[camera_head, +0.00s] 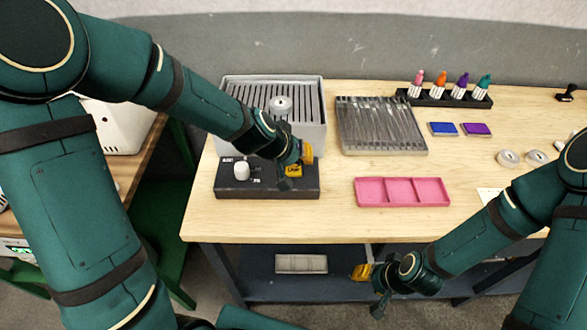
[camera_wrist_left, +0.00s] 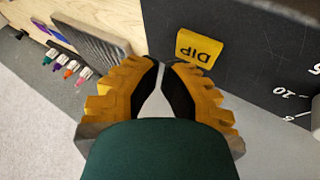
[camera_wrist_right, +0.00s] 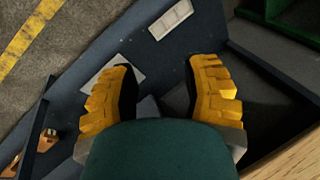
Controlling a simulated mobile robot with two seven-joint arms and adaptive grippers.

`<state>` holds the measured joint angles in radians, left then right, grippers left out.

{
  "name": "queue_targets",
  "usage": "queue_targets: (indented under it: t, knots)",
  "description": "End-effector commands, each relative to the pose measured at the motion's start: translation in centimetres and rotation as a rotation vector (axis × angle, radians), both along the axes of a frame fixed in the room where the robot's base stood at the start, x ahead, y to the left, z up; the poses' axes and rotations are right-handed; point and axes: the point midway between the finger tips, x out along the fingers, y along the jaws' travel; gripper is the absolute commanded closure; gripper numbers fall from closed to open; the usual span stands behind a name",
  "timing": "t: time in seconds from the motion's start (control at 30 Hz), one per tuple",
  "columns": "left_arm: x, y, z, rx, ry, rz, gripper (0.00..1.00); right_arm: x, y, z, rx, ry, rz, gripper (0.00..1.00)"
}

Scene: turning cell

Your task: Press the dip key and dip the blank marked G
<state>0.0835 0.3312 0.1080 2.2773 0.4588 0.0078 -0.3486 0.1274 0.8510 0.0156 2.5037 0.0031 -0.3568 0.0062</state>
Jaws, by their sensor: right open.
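The yellow dip key (camera_head: 293,171), lettered DIP, sits on the dark control box (camera_head: 268,190); it also shows in the left wrist view (camera_wrist_left: 199,48). My left gripper (camera_head: 298,164) is at the key, its fingers together and empty; I cannot tell whether they touch it. One round pale blank (camera_head: 280,103) is on the slatted grey tank (camera_head: 316,130) behind the box. Two more round pieces (camera_head: 508,157) (camera_head: 537,157) lie on the right of the table. I cannot read a G on any. My right gripper (camera_head: 368,289) is open and empty, low before the table's front edge.
A white knob (camera_head: 241,171) stands on the control box. A tray of metal strips (camera_head: 381,151), a pink three-part tray (camera_head: 403,203), a rack of coloured bottles (camera_head: 437,101), ink pads (camera_head: 443,129) and a stamp (camera_head: 568,95) share the table. The lower shelf (camera_head: 285,290) is near my right gripper.

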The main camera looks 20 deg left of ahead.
Motion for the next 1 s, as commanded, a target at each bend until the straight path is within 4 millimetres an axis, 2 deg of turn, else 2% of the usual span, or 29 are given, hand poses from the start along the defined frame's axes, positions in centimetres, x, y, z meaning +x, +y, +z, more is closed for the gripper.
queue_targets:
  t: [0.33, 0.63, 1.0]
  knots:
    - [0.0, 0.0, -0.1, 0.0, 0.0, 0.0, 1.0, 0.0, 0.0, -0.1, 0.0, 0.0, 0.0, 0.53]
    - [0.0, 0.0, -0.9, 0.0, 0.0, 0.0, 1.0, 0.0, 0.0, -1.0, 0.0, 0.0, 0.0, 0.53]
    - [0.0, 0.0, -0.9, 0.0, 0.0, 0.0, 1.0, 0.0, 0.0, -1.0, 0.0, 0.0, 0.0, 0.53]
